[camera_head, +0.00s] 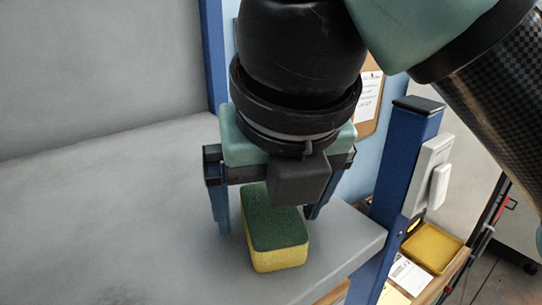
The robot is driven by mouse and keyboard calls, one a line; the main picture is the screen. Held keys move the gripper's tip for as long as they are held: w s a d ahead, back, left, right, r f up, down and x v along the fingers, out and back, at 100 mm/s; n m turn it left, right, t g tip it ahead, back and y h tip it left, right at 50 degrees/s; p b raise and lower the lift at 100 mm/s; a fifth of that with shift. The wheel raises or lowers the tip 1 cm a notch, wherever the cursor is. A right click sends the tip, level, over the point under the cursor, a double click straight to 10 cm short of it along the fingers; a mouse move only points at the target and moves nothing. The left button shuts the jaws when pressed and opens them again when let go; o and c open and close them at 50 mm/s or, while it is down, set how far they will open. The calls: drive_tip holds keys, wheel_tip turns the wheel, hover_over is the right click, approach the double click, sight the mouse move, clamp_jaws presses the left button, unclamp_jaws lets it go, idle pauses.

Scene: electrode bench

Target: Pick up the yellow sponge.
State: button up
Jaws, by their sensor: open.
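The yellow sponge (279,261) has a dark green scouring layer on top. It lies flat on the grey bench top (120,215), close to the bench's right edge. My gripper (267,222) points down over the sponge and is open. One blue finger is to the left of the sponge and the other is to its right. The left fingertip is close to the bench surface.
A blue post (404,165) with a white box (428,172) stands right of the bench edge. A grey backrest panel (100,70) rises behind the bench. A yellow tray (431,247) and papers (408,275) lie on a lower shelf at right. The bench's left side is clear.

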drive_tip(key=shift+f, duration=0.2)
drive_tip(key=c, duration=1.5)
drive_tip(key=shift+r, duration=0.15)
wheel_tip(320, 180, up, 10)
drive_tip(key=shift+r+b, duration=0.1)
drive_tip(key=shift+b, duration=0.55)
